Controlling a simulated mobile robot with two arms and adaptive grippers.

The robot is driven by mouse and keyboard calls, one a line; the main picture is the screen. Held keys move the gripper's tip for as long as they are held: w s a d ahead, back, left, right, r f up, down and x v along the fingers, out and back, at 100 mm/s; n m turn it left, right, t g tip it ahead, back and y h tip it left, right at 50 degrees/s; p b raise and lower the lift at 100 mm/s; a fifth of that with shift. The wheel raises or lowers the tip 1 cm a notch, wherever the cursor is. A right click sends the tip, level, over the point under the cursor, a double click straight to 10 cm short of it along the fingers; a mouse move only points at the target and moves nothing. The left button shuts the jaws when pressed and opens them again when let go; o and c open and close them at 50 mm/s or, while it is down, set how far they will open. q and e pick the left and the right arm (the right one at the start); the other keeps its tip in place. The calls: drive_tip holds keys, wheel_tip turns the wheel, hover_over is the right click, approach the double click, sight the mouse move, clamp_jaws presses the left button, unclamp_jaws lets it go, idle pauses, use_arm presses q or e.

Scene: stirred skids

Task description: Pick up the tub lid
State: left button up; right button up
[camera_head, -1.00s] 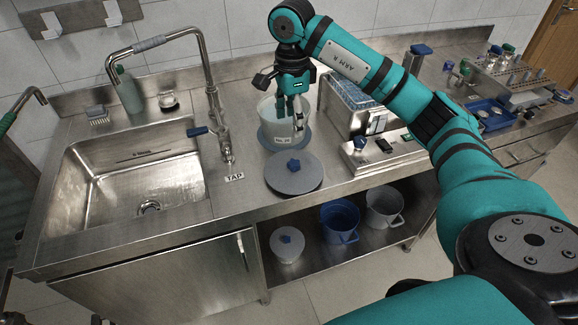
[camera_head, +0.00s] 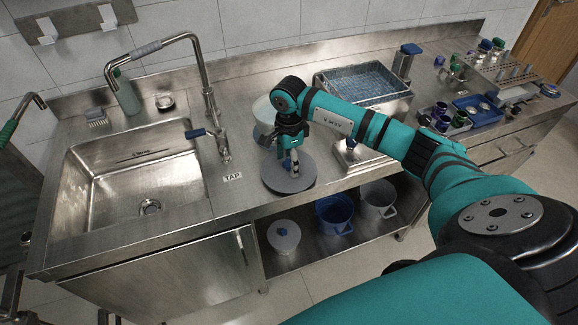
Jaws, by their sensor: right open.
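The tub lid (camera_head: 276,182) is a flat grey disc lying on the steel counter, right of the tap. Its blue knob is hidden by my gripper. My right gripper (camera_head: 291,168) points down over the middle of the lid, its fingers open around where the knob is. I cannot tell whether the fingers touch the lid. The white tub (camera_head: 262,109) stands on the counter just behind, mostly hidden by my right arm. My left gripper is not in view.
The sink (camera_head: 130,185) and tall tap (camera_head: 208,100) are to the left. A bath with a blue rack (camera_head: 368,82) stands behind my forearm. Racks and a blue tray (camera_head: 478,108) are at the right.

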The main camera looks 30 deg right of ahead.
drive_tip(key=shift+w+f, duration=0.1)
drive_tip(key=shift+c, duration=0.4)
drive_tip(key=c, duration=1.1)
clamp_jaws()
